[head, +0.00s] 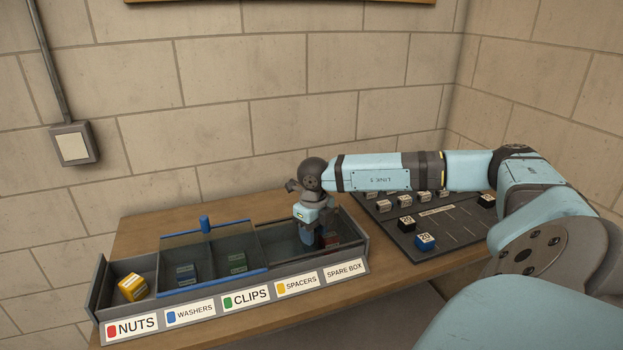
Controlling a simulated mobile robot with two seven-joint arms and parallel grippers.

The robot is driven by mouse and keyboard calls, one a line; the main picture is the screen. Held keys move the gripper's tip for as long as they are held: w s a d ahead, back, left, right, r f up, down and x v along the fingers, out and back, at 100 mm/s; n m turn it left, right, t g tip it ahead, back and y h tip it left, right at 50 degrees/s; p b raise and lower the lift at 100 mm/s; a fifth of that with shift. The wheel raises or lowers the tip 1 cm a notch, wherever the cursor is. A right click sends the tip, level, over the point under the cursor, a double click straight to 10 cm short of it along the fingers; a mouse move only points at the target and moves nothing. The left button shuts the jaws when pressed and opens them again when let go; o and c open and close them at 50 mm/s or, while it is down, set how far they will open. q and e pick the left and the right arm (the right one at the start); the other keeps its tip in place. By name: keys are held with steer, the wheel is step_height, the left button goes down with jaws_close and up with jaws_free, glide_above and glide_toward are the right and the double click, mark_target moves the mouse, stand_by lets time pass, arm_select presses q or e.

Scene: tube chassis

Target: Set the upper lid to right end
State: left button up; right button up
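A long grey bin (95,287) with a row of labelled compartments stands on the wooden shelf. A clear lid with blue edges (213,281) and an upright blue knob (205,224) covers the washers and clips compartments. Another clear pane (275,245) seems to lie over the spacers and spare box end; which pane sits higher is hard to tell. My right gripper (308,237) points down over this right part, beside a dark red block (329,239). Its fingertips are small and dark, and whether they hold anything is unclear. My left gripper is not in view.
The nuts compartment at the left end is uncovered and holds a yellow block (133,287). A dark board (460,228) with several small blocks, one blue (425,243), lies right of the bin. My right arm passes over it. A brick wall (250,60) stands behind.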

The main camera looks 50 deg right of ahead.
steer(key=shift+o, duration=0.5)
steer(key=shift+s, duration=0.1)
steer(key=shift+r, duration=0.3)
step_height(320, 180, up, 13)
stand_by(0.4)
